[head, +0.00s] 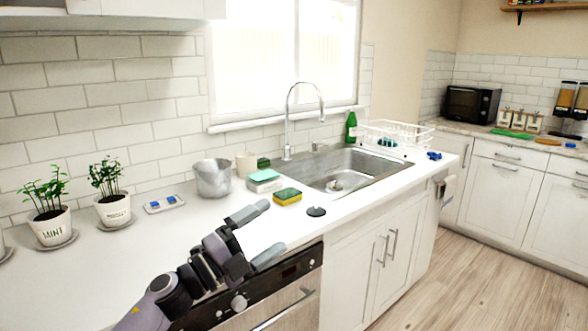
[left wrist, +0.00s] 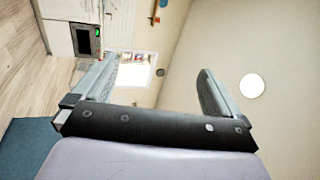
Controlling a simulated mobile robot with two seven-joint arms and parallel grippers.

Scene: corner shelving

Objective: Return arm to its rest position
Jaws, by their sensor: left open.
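My left gripper (head: 258,232) reaches in from the lower left of the head view, over the front edge of the counter above the oven. Its two fingers are spread apart with nothing between them. In the left wrist view the same gripper (left wrist: 155,90) shows both fingers wide apart and empty, with the wall and ceiling behind them. My right gripper is in neither view.
The white counter (head: 130,270) carries potted herbs (head: 114,208), a metal pot (head: 212,180), a yellow-green sponge (head: 287,197) and a black disc (head: 316,211). A sink (head: 345,172) with a tall faucet (head: 288,125) lies behind. Wooden floor (head: 500,270) is clear at right.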

